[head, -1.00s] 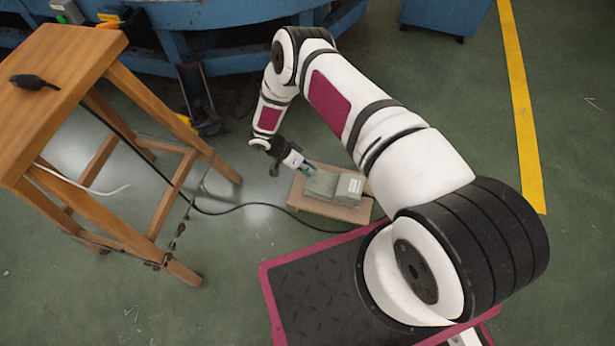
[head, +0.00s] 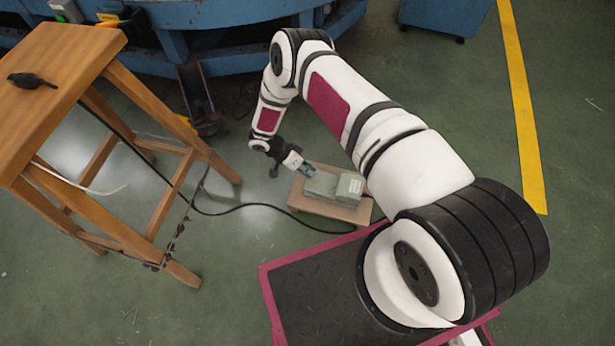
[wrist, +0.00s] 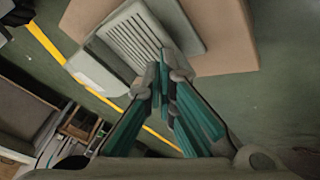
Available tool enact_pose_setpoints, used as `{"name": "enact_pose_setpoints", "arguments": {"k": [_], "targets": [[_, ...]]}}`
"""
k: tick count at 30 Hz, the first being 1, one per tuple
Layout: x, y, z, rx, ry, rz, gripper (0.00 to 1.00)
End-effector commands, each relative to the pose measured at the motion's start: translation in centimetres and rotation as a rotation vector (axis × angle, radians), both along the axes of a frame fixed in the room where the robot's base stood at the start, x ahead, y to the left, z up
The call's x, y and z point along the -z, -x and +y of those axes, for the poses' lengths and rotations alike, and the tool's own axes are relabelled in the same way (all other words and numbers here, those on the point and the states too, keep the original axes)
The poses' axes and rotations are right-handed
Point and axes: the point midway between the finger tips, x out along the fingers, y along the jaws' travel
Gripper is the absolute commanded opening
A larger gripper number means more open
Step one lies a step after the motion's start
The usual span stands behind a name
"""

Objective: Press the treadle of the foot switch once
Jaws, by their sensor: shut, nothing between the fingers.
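The foot switch (head: 348,187) is a grey-green box with a treadle (head: 320,185) on its left part. It rests on a small wooden board (head: 330,208) on the floor. In the wrist view the ribbed treadle (wrist: 142,38) lies just past my fingertips. My gripper (head: 309,170) is shut and empty, its teal-padded fingers together at the treadle's far left edge. In the wrist view my gripper (wrist: 165,62) overlaps the treadle's lower edge. I cannot tell whether the tips touch it.
A wooden stool (head: 75,60) stands at left with a small dark object (head: 32,80) on its seat. A black cable (head: 240,208) runs along the floor to the switch. Blue machinery (head: 235,55) stands behind. Green floor lies open at right, past my arm.

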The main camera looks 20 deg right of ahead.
Motion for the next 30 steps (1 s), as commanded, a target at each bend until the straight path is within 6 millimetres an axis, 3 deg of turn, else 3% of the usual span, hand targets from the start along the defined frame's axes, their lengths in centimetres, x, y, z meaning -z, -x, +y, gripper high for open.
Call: {"name": "enact_pose_setpoints", "arguments": {"k": [30], "targets": [[1.1,-0.1,0.1,0.000,0.000,0.000,0.00]]}}
